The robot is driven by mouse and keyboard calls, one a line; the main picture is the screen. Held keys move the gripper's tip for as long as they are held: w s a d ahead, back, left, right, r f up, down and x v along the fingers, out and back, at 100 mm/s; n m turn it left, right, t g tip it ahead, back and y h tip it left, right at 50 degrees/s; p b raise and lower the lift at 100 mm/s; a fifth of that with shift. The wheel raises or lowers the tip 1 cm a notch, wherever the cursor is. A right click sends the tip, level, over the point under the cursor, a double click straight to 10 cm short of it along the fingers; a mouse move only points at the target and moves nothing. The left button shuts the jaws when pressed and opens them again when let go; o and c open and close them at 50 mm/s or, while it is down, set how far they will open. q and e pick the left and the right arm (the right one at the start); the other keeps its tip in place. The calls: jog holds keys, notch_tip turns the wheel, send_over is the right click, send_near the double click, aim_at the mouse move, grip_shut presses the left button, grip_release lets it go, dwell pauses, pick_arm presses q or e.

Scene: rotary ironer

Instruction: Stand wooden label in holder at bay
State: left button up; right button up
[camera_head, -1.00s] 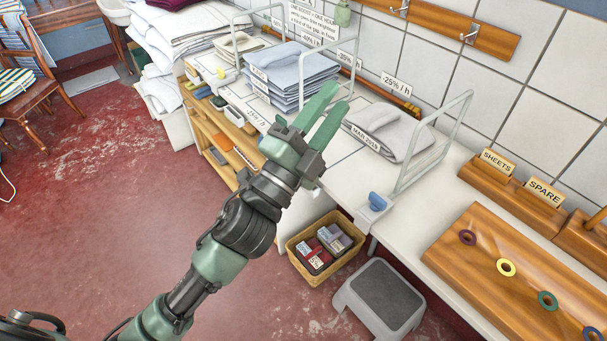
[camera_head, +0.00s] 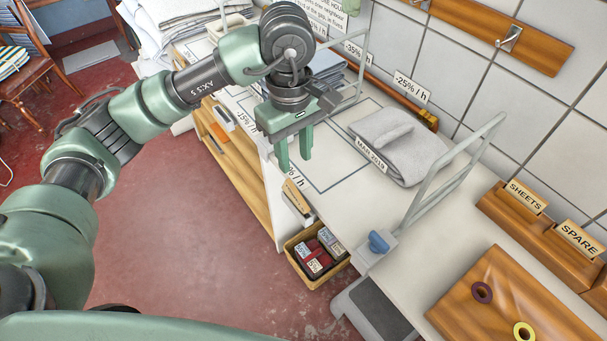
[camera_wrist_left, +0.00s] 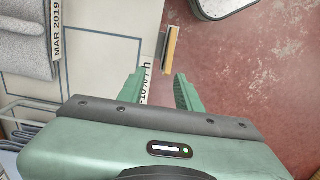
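A small wooden label (camera_head: 297,197) stands tilted at the counter's front edge, beside an outlined empty bay (camera_head: 335,180). Its lower end meets a small dark piece that may be the holder; I cannot tell whether it is seated. In the left wrist view the label (camera_wrist_left: 172,47) shows nearly edge-on, against a grey strip just beyond the fingertips. My left gripper (camera_head: 294,164) points down above the counter edge, just behind the label. Its fingers (camera_wrist_left: 159,76) are apart with nothing between them. My right gripper is not in view.
A grey folded towel marked MAR 2019 (camera_head: 402,146) lies right of the bay, near a pale wire divider (camera_head: 450,175). A basket of small boxes (camera_head: 317,258) and a grey step stool (camera_head: 372,308) stand below. SHEETS and SPARE labels (camera_head: 527,196) stand at right.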

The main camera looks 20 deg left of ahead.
aim_at(293, 187)
pick_arm(q)
jog(key=shift+s+a+f+p, duration=0.1)
jog(key=shift+s+f+p, duration=0.3)
jog(key=shift+f, duration=0.2)
jog(key=shift+s+a+f+p, duration=0.1)
jog(key=shift+s+f+p, duration=0.15)
jog(key=shift+s+f, duration=0.3)
notch_tip(293, 187, down, 4)
jog(key=shift+w+d+p, duration=0.15)
jog(key=shift+p, duration=0.55)
jog(key=shift+f, duration=0.4)
grip_shut()
